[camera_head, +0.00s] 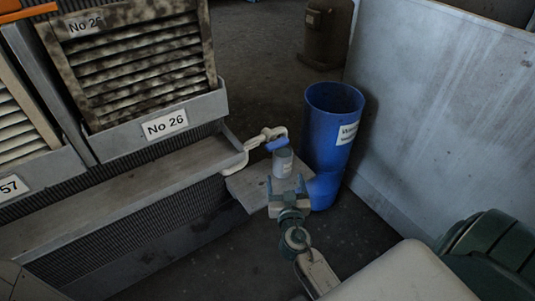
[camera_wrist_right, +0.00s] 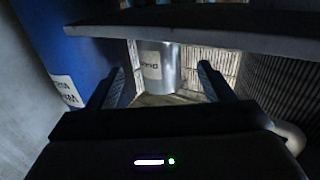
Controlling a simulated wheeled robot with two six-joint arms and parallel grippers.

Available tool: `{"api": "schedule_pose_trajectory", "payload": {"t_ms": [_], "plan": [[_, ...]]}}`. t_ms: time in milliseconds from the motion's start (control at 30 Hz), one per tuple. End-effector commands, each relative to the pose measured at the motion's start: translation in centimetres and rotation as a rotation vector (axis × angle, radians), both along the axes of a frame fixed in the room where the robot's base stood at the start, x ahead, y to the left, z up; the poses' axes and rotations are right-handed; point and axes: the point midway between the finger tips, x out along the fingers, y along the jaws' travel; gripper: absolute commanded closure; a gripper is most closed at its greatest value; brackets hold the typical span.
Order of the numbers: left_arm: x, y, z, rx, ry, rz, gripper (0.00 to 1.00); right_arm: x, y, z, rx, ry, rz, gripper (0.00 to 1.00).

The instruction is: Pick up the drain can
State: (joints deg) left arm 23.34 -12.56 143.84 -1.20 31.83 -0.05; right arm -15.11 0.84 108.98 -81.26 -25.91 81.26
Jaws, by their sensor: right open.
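The drain can (camera_head: 283,163) is a small grey cylinder with a pale label. It stands upright on a grey plate (camera_head: 246,186) beside the cabinet, below a blue valve handle (camera_head: 277,145). My right gripper (camera_head: 287,184) is open just on the near side of the can. In the right wrist view, the can (camera_wrist_right: 170,65) shows ahead between the two spread fingers of the gripper (camera_wrist_right: 160,73), with bare gaps on both sides. The picture there looks turned over, with the plate's edge (camera_wrist_right: 200,30) across the top. My left gripper is not in view.
A tall blue bin (camera_head: 322,125) stands close right of the can; it fills the left of the right wrist view (camera_wrist_right: 60,50). A cream pipe (camera_head: 262,137) leaves the cabinet behind the can. The louvred cabinet (camera_head: 150,125) is at left, a grey panel (camera_head: 440,110) at right.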

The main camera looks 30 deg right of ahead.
Motion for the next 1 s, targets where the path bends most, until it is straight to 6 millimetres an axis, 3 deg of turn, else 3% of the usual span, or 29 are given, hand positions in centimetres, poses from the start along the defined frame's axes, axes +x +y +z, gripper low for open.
{"api": "schedule_pose_trajectory", "payload": {"t_ms": [200,467,700,1000], "plan": [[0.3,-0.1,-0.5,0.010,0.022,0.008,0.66,3.2,-1.6,0.2,-0.003,-0.001,0.000,0.26],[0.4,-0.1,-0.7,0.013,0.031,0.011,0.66,5.2,-2.5,0.2,-0.001,0.000,-0.002,0.26],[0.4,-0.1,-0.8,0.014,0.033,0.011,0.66,8.3,-4.0,0.3,-0.003,0.000,-0.002,0.26],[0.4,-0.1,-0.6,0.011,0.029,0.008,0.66,9.0,-4.4,0.3,-0.001,0.002,-0.002,0.26]]}}
